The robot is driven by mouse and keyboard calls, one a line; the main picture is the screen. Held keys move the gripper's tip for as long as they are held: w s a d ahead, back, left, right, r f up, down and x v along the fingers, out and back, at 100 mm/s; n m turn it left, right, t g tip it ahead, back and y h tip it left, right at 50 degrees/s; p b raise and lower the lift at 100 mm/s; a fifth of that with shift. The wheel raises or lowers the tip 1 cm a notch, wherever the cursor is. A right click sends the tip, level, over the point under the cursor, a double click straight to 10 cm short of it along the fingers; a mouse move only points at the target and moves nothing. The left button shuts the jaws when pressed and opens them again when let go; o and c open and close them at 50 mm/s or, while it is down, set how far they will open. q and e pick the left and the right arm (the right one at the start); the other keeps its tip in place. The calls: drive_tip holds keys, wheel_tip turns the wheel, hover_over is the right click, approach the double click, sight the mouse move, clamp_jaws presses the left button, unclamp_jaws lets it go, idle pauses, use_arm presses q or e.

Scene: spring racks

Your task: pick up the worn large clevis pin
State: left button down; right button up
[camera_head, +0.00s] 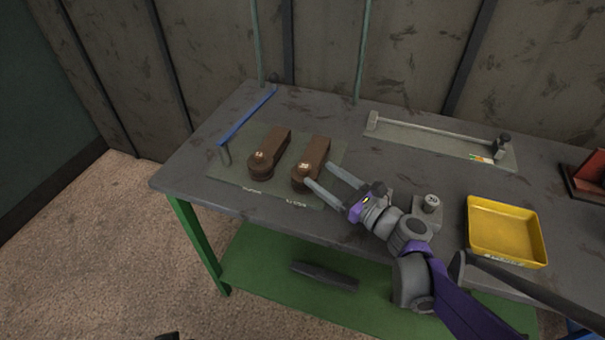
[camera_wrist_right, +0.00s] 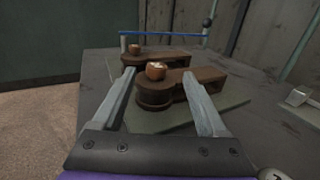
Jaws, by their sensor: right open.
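Two brown clevis blocks lie on a grey-green mat (camera_head: 235,178): the left block (camera_head: 273,144) and the right block (camera_head: 316,153). A copper-coloured pin head sits on each rounded near end: the left pin (camera_head: 259,157) and the right pin (camera_head: 303,169). I cannot tell from their surfaces which is worn. My right gripper (camera_head: 319,174) is open and empty, with its fingers pointing at the right block. In the right wrist view the right pin's head (camera_wrist_right: 156,70) shows between the fingertips, apparently untouched.
A yellow tray (camera_head: 537,235) lies to the right. A rod fixture (camera_head: 440,134) is at the back; a dark tool (camera_head: 325,276) lies on the lower shelf.

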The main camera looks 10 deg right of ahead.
sight(309, 170)
drive_tip(key=x, duration=0.6)
drive_tip(key=shift+w+a+f+b, duration=0.1)
drive_tip(key=shift+a+f+b, duration=0.15)
drive_tip(key=shift+a+b, duration=0.1)
drive_tip(key=shift+c, duration=0.3)
clamp_jaws()
